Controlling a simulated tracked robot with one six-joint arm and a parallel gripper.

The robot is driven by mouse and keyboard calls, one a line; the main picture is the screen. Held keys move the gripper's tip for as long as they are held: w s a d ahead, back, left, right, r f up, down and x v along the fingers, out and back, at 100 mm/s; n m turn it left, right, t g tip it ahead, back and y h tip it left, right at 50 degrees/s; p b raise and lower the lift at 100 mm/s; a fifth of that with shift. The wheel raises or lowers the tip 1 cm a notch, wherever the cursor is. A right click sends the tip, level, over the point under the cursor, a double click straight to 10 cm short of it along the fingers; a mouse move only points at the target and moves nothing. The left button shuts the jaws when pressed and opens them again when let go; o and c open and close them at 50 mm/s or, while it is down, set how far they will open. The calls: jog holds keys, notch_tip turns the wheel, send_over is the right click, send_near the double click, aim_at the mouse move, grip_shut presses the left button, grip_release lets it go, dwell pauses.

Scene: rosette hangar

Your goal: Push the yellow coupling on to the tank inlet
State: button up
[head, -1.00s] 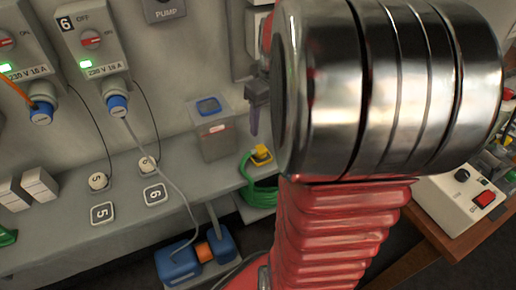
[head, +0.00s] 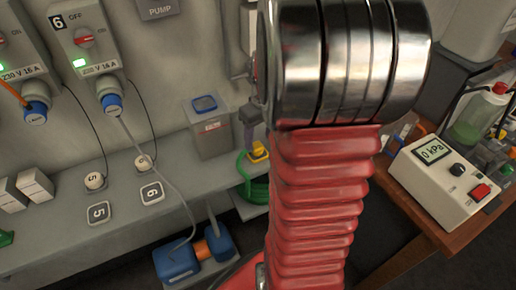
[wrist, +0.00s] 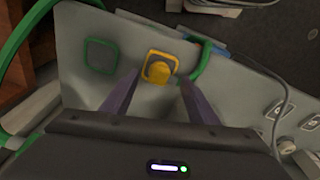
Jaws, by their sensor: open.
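The yellow coupling (wrist: 160,68) stands in a yellow-bordered square on a grey shelf in the wrist view; in the head view it shows at the shelf's end (head: 258,152). A green hose (head: 253,188) hangs by it. My gripper (wrist: 159,78) is open, its two purple fingers apart, one on each side of the coupling in the wrist view. Whether they touch it I cannot tell. In the head view one finger shows just above the coupling, and my arm hides the rest. I cannot make out the tank inlet.
A blue and orange device (head: 192,256) lies below the shelf. A gauge box reading 0 kPa (head: 440,180) sits on a wooden table at right.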

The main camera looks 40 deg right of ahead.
aim_at(257, 145)
jog(key=shift+w+d+f, duration=0.1)
jog(key=shift+w+f, duration=0.1)
jog(key=shift+f, duration=0.65)
jog(key=shift+w+a+f, duration=0.1)
jog(key=shift+w+f, duration=0.1)
jog(key=shift+f, duration=0.65)
jog(key=shift+w+d+f, duration=0.1)
jog(key=shift+w+f, duration=0.1)
jog(key=shift+f, duration=0.65)
jog(key=c, duration=1.1)
